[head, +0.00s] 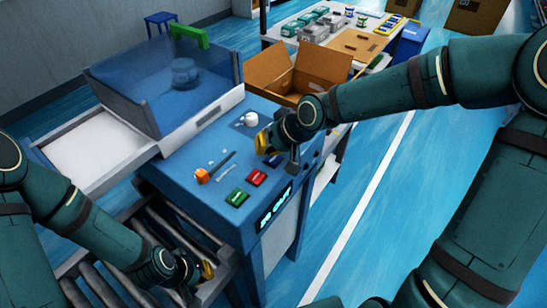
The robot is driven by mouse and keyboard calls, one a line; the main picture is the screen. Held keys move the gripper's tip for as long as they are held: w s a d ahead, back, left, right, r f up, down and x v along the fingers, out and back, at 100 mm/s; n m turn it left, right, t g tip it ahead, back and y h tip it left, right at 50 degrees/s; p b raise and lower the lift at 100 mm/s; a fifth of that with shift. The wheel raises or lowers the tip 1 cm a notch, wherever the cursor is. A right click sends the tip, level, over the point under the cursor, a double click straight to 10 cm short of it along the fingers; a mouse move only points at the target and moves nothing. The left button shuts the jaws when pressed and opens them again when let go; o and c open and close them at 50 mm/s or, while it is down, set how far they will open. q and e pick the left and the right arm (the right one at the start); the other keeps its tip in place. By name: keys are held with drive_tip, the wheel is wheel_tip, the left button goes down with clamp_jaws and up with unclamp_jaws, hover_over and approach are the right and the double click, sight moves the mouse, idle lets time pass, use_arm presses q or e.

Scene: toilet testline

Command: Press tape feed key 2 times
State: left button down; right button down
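The blue machine's control panel (222,160) carries a green key (237,197), a red key (257,177), and a dark blue key (274,160) partly beside my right gripper. No label is legible, so I cannot tell which is the tape feed key. My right gripper (272,145), with a yellow pad showing, hovers over the panel's right part, close to the blue key; contact cannot be told. My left gripper (203,271) is low at the machine's left front, beside the rollers and away from the keys. Neither gripper's finger opening shows clearly.
An orange knob (202,175) and a white knob (250,119) stand up from the panel. A lit display (274,207) is on the front face. A clear blue cover (165,80) is behind. An open cardboard box (292,77) stands behind my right gripper. Rollers (165,232) lie at left.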

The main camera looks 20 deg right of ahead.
sight(267, 158)
drive_tip(key=shift+f, duration=0.2)
drive_tip(key=shift+f+b, duration=0.25)
drive_tip(key=shift+b, duration=0.05)
drive_tip(key=shift+f+b, duration=0.3)
drive_tip(key=shift+f, duration=0.1)
idle(0.7)
idle(0.3)
drive_tip(key=shift+r+p, duration=0.8)
drive_tip(key=shift+r, duration=0.05)
wheel_tip(267, 158, up, 5)
drive_tip(key=p, duration=0.4)
drive_tip(key=shift+p, duration=0.4)
